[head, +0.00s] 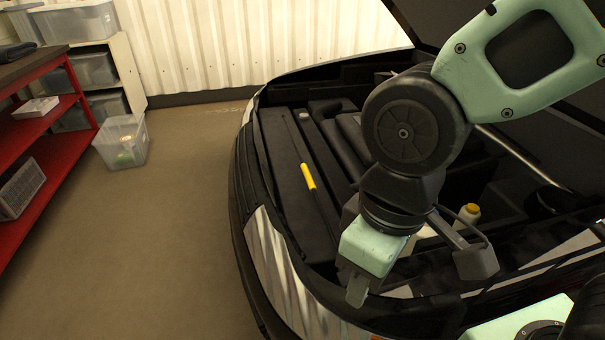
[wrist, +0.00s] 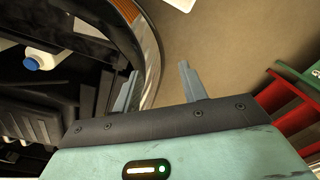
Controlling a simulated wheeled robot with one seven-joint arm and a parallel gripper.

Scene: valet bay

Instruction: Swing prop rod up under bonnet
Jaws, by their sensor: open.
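The prop rod (head: 308,176) is a thin dark rod with a yellow grip. It lies down along the front of the engine bay in the head view; its lower end passes behind my arm. The bonnet (head: 425,18) stands raised as a dark panel at the upper right, partly hidden by my arm. My gripper (head: 357,290) hangs over the car's front edge, to the lower right of the yellow grip and apart from it. In the wrist view my gripper (wrist: 160,80) has its two fingers spread with nothing between them. The rod cannot be made out in the wrist view.
A yellow-capped bottle (head: 469,212) stands in the bay right of my wrist. The wrist view shows a blue-capped white container (wrist: 40,62). A red workbench (head: 50,190) and a clear bin (head: 123,143) stand left. The floor (head: 180,240) between bench and car is clear.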

